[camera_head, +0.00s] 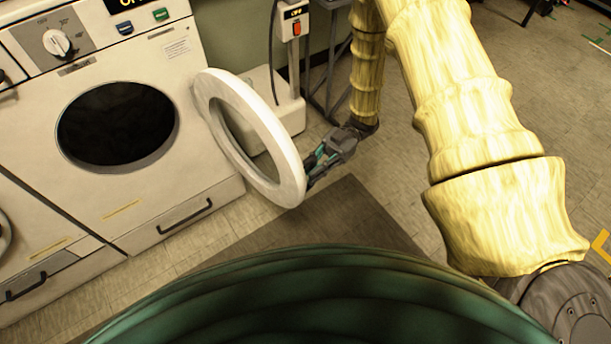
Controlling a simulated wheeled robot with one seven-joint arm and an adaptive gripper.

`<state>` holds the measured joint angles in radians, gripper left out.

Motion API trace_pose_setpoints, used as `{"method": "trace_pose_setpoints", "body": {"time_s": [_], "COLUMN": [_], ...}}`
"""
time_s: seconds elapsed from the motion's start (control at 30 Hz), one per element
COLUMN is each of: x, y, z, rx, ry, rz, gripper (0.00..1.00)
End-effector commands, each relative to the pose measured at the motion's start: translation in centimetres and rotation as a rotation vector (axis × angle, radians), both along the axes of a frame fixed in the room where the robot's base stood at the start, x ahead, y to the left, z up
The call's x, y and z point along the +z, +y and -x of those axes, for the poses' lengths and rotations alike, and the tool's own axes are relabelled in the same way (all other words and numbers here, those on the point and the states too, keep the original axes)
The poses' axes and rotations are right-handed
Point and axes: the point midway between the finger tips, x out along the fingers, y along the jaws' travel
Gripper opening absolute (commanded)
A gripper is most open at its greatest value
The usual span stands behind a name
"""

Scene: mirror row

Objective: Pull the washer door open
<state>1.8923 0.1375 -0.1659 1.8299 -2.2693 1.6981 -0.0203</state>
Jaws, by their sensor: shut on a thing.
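The washer (150,190) is a white front-loader at the left, with a dark round drum opening (118,124). Its door (278,150) is a white ring, swung well out from the front and hinged on the right side of the opening. My gripper (312,170) is at the door's free outer edge, on its right side, and is shut on it. The fingertips are partly hidden behind the door rim.
A white unit with an orange switch (297,29) stands behind the door, by the wall. A dark mat (345,215) lies on the tiled floor in front of the washer. A drawer handle (185,216) is below the opening. Another machine (30,270) adjoins at the left. Open floor lies to the right.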

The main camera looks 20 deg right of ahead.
Motion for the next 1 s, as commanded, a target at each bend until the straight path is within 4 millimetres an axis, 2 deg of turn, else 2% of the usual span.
{"method": "trace_pose_setpoints", "body": {"time_s": [0.37,0.4,0.47,0.8,1.0], "x": [0.0,-0.1,-0.1,0.0,-0.1], "y": [-0.2,-0.2,-0.2,-0.3,-1.9], "z": [-0.1,-0.1,-0.1,-0.2,-1.1], "rx": [-0.001,-0.001,-0.001,-0.001,-0.003], "ry": [0.001,0.001,0.001,0.0,-0.002], "rz": [0.002,0.002,0.002,0.001,0.001], "gripper": [0.0,0.16,0.25,0.25,0.25]}}
